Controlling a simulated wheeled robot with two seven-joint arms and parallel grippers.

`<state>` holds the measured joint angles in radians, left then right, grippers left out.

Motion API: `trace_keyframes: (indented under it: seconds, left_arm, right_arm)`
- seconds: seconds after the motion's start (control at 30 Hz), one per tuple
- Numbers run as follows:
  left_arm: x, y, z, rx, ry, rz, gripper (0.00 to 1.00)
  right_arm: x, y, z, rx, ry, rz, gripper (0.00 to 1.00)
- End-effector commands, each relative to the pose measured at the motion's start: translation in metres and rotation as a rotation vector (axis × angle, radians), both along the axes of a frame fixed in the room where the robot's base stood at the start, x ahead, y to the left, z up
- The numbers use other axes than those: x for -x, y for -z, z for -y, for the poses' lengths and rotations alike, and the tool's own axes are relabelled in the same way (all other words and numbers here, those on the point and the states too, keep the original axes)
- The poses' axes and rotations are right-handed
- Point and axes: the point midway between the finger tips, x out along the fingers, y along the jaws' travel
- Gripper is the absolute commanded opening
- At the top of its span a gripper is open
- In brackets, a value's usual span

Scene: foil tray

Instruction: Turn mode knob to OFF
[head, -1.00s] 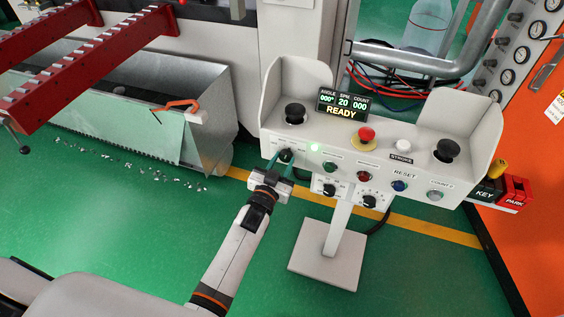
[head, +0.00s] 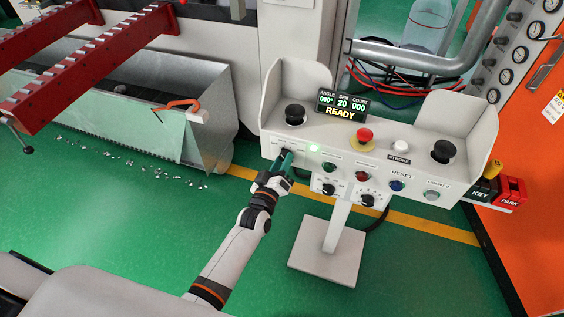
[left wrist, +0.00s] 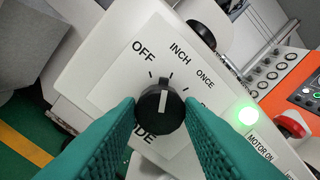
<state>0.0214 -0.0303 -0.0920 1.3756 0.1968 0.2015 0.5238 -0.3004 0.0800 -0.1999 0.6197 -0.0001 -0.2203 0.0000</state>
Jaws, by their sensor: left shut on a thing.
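The black mode knob (left wrist: 160,106) sits on the white label plate (left wrist: 112,92) in the left wrist view. OFF, INCH and ONCE are printed around it; a further label is partly hidden by a finger. Its white pointer line points up and slightly right, near the INCH tick, not at OFF. My left gripper (left wrist: 160,112), with green ribbed fingers, is shut on the knob, one finger on each side. In the head view my left gripper (head: 286,161) reaches the left end of the control panel (head: 330,140) and hides most of the knob. My right gripper is not in view.
A lit green lamp (head: 314,148) is just right of the gripper. A red mushroom button (head: 365,134) and black palm buttons (head: 295,115) stand on the panel. The display (head: 342,105) reads READY.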

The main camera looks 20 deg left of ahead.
Motion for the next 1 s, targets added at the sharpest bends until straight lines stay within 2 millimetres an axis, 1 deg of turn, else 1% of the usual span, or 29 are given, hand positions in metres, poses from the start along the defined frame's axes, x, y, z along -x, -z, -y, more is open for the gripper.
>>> trace_keyframes:
  seconds: [0.2, 0.5, 0.7, 1.0]
  left_arm:
    - [0.0002, 0.0013, 0.0001, 0.191, 0.001, -0.007, 0.11]
    - [0.0003, 0.0017, -0.0001, 0.379, 0.0, -0.014, 0.11]
    - [0.0004, 0.0017, -0.0001, 0.445, 0.0, -0.017, 0.11]
    - [0.0004, 0.0016, 0.0, 0.475, 0.0, -0.019, 0.11]
  right_arm:
    - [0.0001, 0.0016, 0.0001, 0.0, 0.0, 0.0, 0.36]
    - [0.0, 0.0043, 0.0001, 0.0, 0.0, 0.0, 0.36]
    - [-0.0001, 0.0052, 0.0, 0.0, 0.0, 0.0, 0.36]
    - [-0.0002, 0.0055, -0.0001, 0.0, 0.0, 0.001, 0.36]
